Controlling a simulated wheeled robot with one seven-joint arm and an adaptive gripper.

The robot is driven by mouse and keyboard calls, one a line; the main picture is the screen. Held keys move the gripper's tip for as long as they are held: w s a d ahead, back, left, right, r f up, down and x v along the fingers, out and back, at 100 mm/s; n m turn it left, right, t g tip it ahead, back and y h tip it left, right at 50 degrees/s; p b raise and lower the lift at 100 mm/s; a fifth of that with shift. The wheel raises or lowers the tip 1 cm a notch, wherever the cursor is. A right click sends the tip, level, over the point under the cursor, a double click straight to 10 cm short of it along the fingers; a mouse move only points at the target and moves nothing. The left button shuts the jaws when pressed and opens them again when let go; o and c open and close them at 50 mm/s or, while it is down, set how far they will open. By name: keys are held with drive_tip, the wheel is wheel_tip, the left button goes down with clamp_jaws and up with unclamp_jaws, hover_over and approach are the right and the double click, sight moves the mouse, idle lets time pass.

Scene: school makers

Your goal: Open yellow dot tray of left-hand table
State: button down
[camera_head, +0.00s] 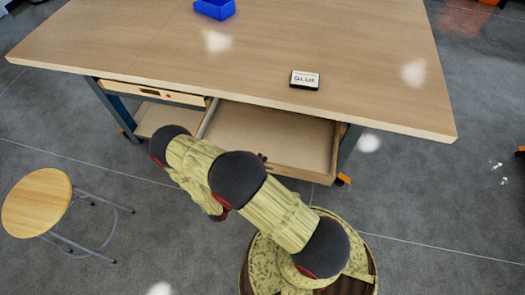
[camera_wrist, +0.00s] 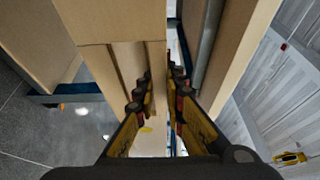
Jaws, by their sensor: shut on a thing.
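The left-hand table (camera_head: 330,45) has a wooden top. Its right-hand tray (camera_head: 265,130) is pulled well out, and its bare, empty-looking floor shows. A small yellow spot (camera_wrist: 146,129) shows between the fingers in the wrist view, low on a tan surface. My gripper (camera_wrist: 160,90) is shut on a tan wooden part, which looks like the front of the open tray (camera_wrist: 125,70). In the head view my arm covers the gripper and part of the tray front, so the exact grip is hidden there.
Another tray (camera_head: 125,88) with a small red mark sits to the left under the tabletop. A round stool (camera_head: 36,202) stands at lower left.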

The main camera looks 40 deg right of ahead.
drive_tip(key=shift+s+a, duration=0.45)
drive_tip(key=shift+a, duration=0.1)
drive_tip(key=c, duration=1.8)
unclamp_jaws()
drive_tip(key=shift+c, duration=0.2)
drive_tip(key=shift+a, duration=0.1)
drive_tip(key=v, duration=1.2)
